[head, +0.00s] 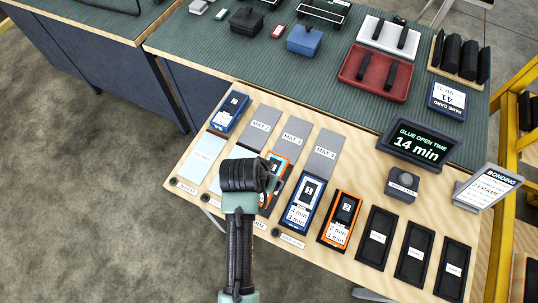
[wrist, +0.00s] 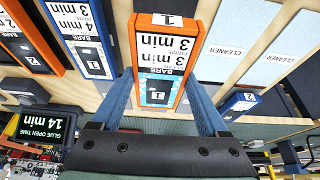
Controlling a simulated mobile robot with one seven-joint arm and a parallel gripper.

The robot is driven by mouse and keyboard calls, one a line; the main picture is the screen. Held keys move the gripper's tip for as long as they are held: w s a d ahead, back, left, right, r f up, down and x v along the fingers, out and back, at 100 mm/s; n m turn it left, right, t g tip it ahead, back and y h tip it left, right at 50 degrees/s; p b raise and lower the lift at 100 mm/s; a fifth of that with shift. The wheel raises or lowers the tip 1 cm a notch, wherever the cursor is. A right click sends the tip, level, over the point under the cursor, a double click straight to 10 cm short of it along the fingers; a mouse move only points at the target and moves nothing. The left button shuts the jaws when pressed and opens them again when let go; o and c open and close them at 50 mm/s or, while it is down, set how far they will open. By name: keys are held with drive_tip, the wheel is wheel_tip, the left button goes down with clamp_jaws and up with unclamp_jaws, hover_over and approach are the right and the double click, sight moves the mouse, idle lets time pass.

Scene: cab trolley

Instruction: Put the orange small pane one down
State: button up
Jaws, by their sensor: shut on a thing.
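The orange small pane one (wrist: 165,55) has an orange frame, a "1" at its end and white labels reading "3 min". My gripper (wrist: 160,82) is shut on it, with one blue finger along each long side. In the head view the pane (head: 283,160) shows only partly beside my gripper, which hides the rest. A dark edge shows beside it there. I cannot tell how far the pane is above the board.
On the wooden board (head: 440,205) are grey mats marked 2, 3 and 4 (head: 323,152), a blue pane two (head: 230,112), a blue pane one (head: 304,203), an orange pane two (head: 340,220), dark empty-looking slots (head: 415,256), a pale blue cleaner pad (head: 203,157) and a timer (head: 418,146).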

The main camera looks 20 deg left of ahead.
drive_tip(key=shift+f, duration=2.25)
drive_tip(key=shift+f, duration=0.2)
drive_tip(key=o, duration=1.5)
drive_tip(key=v, duration=1.2)
drive_tip(key=shift+d+r+p, duration=0.1)
drive_tip(key=shift+r+p, duration=0.1)
drive_tip(key=shift+p, duration=0.2)
